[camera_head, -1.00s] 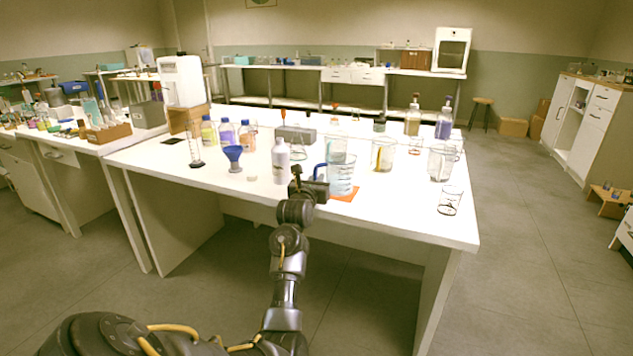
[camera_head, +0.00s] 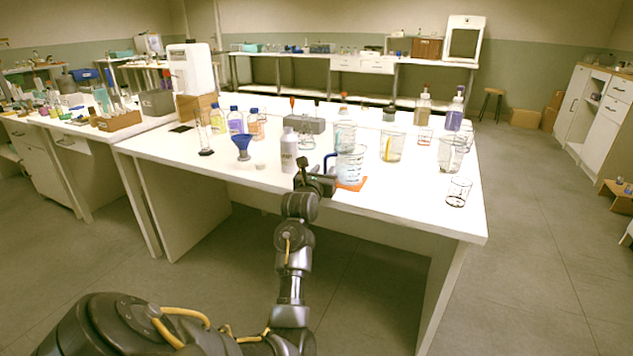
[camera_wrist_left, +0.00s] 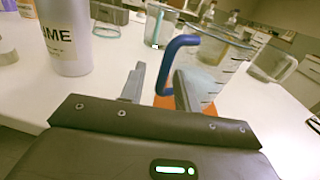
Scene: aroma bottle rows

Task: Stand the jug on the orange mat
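The clear jug (camera_head: 350,165) with a blue handle stands upright on the orange mat (camera_head: 352,185) near the table's front edge. The mat shows past the jug's base. In the left wrist view, the jug (camera_wrist_left: 215,62) is just ahead, its blue handle (camera_wrist_left: 180,46) facing me. My left gripper (camera_head: 317,179) is at the handle side of the jug. Its fingers (camera_wrist_left: 160,85) are apart, with the lower end of the handle showing between them and not clamped. Whether a finger touches the handle I cannot tell. My right gripper is out of view.
A white labelled bottle (camera_head: 288,150) stands close left of my left gripper. A blue funnel (camera_head: 243,146) is farther left. Beakers (camera_head: 391,146) stand to the right and a small glass (camera_head: 458,191) near the right edge.

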